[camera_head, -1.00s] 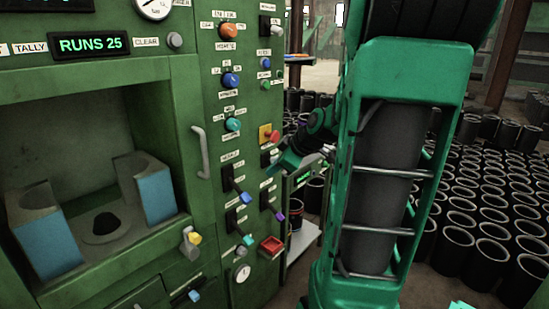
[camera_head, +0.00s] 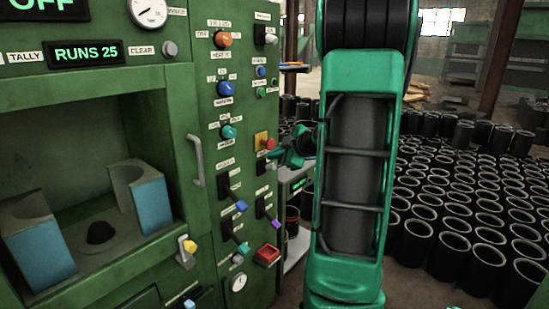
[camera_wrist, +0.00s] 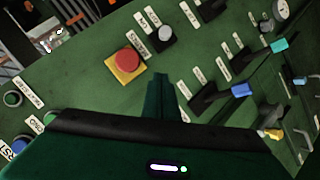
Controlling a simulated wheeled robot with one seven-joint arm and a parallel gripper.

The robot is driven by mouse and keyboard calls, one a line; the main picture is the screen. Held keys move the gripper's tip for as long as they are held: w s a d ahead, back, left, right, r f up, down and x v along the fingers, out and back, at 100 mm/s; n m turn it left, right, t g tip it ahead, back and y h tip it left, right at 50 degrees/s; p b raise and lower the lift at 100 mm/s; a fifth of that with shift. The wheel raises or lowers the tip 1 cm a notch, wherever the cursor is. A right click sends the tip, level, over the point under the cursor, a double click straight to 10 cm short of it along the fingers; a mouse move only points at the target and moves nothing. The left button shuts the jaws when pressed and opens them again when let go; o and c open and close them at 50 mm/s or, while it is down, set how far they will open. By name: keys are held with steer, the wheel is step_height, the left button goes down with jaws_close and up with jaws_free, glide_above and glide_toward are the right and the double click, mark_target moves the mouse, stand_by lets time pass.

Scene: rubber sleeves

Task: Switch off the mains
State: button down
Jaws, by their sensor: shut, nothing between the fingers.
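The green control panel (camera_head: 205,150) carries several knobs, levers and buttons with small labels, mostly unreadable; I cannot tell by label which is the mains. A red button on a yellow plate (camera_head: 265,142) has a black switch with a grey knob (camera_head: 265,166) just below it. In the wrist view the red button (camera_wrist: 126,61) and the grey knob (camera_wrist: 166,34) lie beyond my fingers. My gripper (camera_head: 286,158) is shut and empty, beside these controls and apparently clear of them. It also shows in the wrist view (camera_wrist: 160,80). A display (camera_head: 40,7) reads OFF.
Levers with blue (camera_head: 240,206), cyan (camera_head: 243,247) and purple tips (camera_head: 275,224) sit below, with a red square (camera_head: 267,255). A handle (camera_head: 195,160) sticks out at left. A trolley (camera_head: 295,245) and many black sleeves (camera_head: 450,205) stand at right.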

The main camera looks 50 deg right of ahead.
mark_target(268, 168)
steer(key=w+d+f, duration=0.3)
steer(key=w+f, duration=0.2)
steer(key=f, duration=0.1)
steer(key=shift+w+d, duration=0.3)
